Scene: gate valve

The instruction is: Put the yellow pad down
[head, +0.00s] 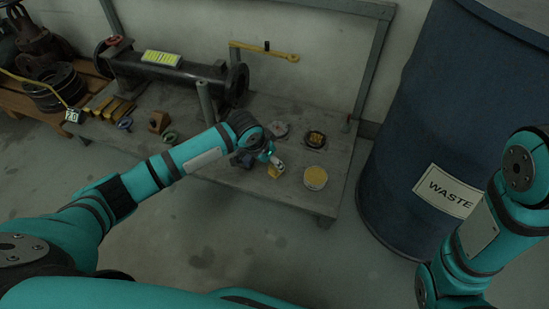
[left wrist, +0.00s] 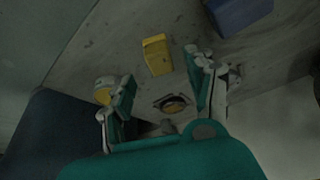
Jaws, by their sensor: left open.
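The yellow pad (head: 275,171) is a small block on the grey workbench (head: 250,194), near its front edge. In the left wrist view the yellow pad (left wrist: 157,55) lies on the bench top, just past the fingertips. My left gripper (head: 271,159) is close beside the pad, partly hidden by its own wrist in the head view. In the left wrist view my left gripper (left wrist: 160,78) has its fingers spread wide with nothing between them. I cannot tell the exact gap to the pad. My right arm shows at the right, but its gripper does not.
A round yellow-topped tin (head: 315,178) and a dark dish (head: 316,139) stand right of the gripper. A blue block (left wrist: 240,12) lies near the pad. A large blue waste drum (head: 440,130) stands right of the bench. A black flanged pipe (head: 180,75) lies behind.

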